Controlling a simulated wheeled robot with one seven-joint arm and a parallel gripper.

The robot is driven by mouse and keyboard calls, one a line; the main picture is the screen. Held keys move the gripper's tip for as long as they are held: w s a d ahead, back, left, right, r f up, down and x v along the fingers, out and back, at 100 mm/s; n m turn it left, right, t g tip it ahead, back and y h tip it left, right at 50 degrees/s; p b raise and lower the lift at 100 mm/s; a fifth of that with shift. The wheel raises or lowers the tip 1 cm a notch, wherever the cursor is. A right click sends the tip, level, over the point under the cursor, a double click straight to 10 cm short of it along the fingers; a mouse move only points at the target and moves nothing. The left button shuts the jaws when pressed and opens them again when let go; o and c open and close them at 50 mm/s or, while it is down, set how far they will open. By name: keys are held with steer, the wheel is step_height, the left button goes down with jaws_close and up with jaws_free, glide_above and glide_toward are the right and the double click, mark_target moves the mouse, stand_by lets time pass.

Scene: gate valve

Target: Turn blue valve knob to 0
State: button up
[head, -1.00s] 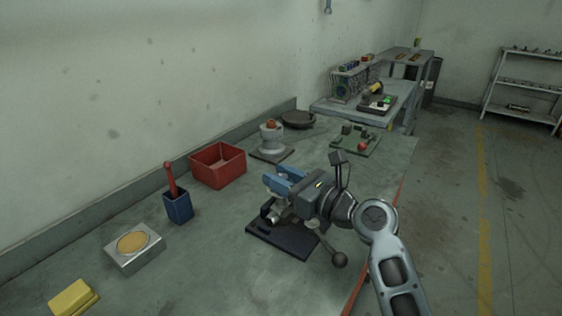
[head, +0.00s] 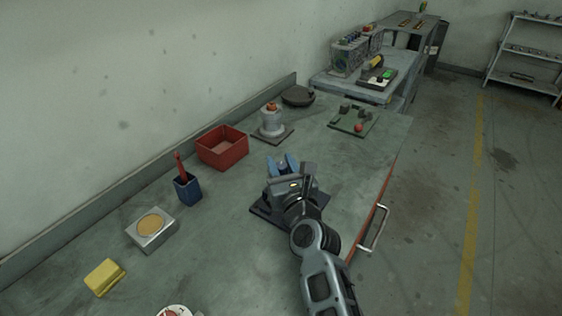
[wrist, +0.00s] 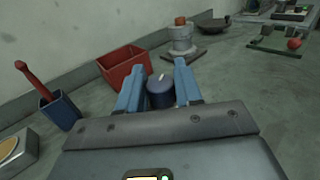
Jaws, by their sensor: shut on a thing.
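The blue valve knob (wrist: 160,97) is a dark blue cylinder with a short white mark on its top, seen in the wrist view between the two light blue fingers of my gripper (wrist: 158,82). The fingers are shut on its sides. The mark points away from my wrist, slightly to the right; no scale or 0 is readable. In the head view my gripper (head: 283,164) is above the valve's dark base plate (head: 262,212). My gripper and arm hide the knob and most of the valve there.
A red open box (head: 222,150), a blue cup with a red stick (head: 187,188), a grey block with a tan disc (head: 151,229) and a yellow block (head: 104,277) stand left. A grey pedestal (head: 272,122) and a green board (head: 353,119) stand behind. Bare bench surrounds the base plate.

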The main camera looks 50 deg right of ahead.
steer(key=m+g+h, duration=0.2)
steer(key=g, duration=0.1)
steer(key=m+g+h+b, duration=0.1)
steer(key=m+g+h, duration=0.2)
steer(key=shift+d+f, duration=0.1)
steer(key=shift+f, duration=0.05)
steer(key=m+g+h+b, duration=0.1)
steer(key=m+g+b, duration=0.1)
steer(key=g, duration=0.1)
steer(key=shift+f+m+g, duration=0.1)
steer(key=shift+m+g, duration=0.3)
steer(key=shift+m+g+h+b, duration=0.4)
steer(key=shift+m+g+b, duration=0.15)
steer(key=shift+g, duration=0.35)
steer(key=shift+s+g, duration=0.1)
steer(key=shift+g, duration=0.3)
steer(key=o, duration=1)
steer(key=shift+r, duration=0.2)
steer(key=shift+r, duration=0.1)
